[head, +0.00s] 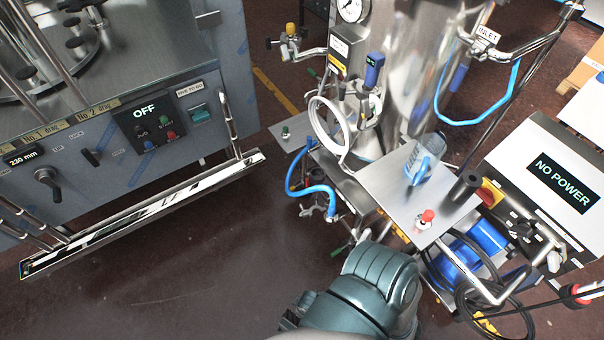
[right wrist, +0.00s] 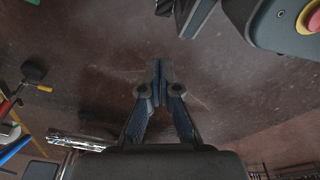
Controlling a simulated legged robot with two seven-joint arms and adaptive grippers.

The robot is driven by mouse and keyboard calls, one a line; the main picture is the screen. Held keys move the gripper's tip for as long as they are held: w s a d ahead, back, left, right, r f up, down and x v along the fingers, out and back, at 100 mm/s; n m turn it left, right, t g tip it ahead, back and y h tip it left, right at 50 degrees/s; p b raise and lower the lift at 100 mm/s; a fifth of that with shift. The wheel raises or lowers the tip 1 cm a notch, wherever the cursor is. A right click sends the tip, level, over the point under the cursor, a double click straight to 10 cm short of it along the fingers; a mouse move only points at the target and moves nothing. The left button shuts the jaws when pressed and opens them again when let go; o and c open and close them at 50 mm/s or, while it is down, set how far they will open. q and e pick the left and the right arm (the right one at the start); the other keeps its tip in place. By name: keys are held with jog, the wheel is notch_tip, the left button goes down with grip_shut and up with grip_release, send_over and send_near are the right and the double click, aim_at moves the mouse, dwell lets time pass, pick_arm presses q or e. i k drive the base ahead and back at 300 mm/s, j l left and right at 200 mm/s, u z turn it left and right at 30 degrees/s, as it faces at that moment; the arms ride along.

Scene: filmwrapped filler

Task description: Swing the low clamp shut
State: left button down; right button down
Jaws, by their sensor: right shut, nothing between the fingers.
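The steel filler vessel (head: 400,60) stands at the upper middle of the head view. Low on its near side, a blue hose (head: 318,189) curves down to small metal fittings (head: 333,215) beneath the steel shelf. I cannot tell which of these parts is the low clamp, or whether it is open. My right gripper (right wrist: 158,78) shows in the right wrist view, its two fingers together and empty above the dark floor. It touches nothing that I can see. The head view shows no fingers of either gripper; my left gripper is in neither view.
A steel plate (head: 393,196) carries a blue-labelled bottle (head: 424,158) and a red-topped button (head: 425,219). A control box (head: 548,180) reading NO POWER is at right. A machine (head: 150,120) reading OFF, with a projecting steel tray (head: 150,214), is at left.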

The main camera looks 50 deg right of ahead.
aim_at(306, 213)
jog(key=i+z, duration=0.1)
jog(key=i, duration=0.95)
jog(key=i+j, duration=0.1)
jog(key=i, duration=0.9)
jog(key=z, duration=0.45)
jog(key=i+z, duration=0.1)
jog(key=z, duration=1.2)
jog(key=j+z, duration=0.1)
jog(key=z, duration=0.35)
jog(key=i+j, duration=0.05)
